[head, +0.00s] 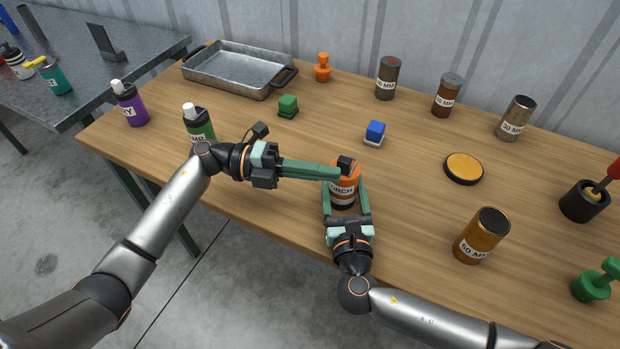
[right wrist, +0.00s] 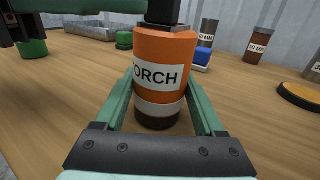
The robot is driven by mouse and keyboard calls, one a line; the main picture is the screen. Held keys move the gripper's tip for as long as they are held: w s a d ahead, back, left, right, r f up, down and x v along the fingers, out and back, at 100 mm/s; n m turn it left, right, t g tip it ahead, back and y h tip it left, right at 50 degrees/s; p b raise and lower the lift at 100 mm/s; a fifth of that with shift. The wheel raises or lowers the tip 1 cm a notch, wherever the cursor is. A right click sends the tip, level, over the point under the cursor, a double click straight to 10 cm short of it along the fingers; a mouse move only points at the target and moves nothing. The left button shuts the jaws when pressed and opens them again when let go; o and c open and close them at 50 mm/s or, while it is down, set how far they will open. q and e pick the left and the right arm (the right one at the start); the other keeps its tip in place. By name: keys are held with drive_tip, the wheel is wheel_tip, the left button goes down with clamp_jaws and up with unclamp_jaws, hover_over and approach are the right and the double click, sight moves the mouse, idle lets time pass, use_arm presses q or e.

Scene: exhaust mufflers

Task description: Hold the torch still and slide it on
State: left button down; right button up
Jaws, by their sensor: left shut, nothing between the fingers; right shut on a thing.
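An orange torch (head: 343,190) with a dark base and a white label reading TORCH stands upright on the table; it also shows in the right wrist view (right wrist: 165,50). A small black block (head: 346,164) sits on its top; in the right wrist view the block (right wrist: 165,10) is cut off by the upper edge. My right gripper (head: 346,192) is shut on the torch, one finger on each side. My left gripper (head: 334,174) is shut and empty, its fingertips beside the torch's top, close to the block. I cannot tell whether they touch it.
An amber can (head: 481,236) and a black-and-yellow disc (head: 463,168) are to the right. A blue block (head: 375,132) and a green block (head: 288,106) lie behind. Several labelled cans, an orange knob (head: 322,68) and a metal tray (head: 238,71) stand further back. Bottles are at the left.

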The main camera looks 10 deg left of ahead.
use_arm(q)
drive_tip(key=shift+w+d, duration=0.1)
drive_tip(key=shift+w, duration=0.2)
drive_tip(key=shift+w+d, duration=0.2)
drive_tip(key=shift+w, duration=0.55)
drive_tip(key=shift+w+d, duration=0.2)
drive_tip(key=shift+w, duration=0.5)
drive_tip(key=shift+s, duration=0.1)
approach(338, 160)
drive_tip(key=s+a, duration=0.3)
drive_tip(key=shift+w+d+f, duration=0.1)
drive_tip(key=shift+d+f, duration=0.15)
drive_tip(key=shift+f, duration=0.25)
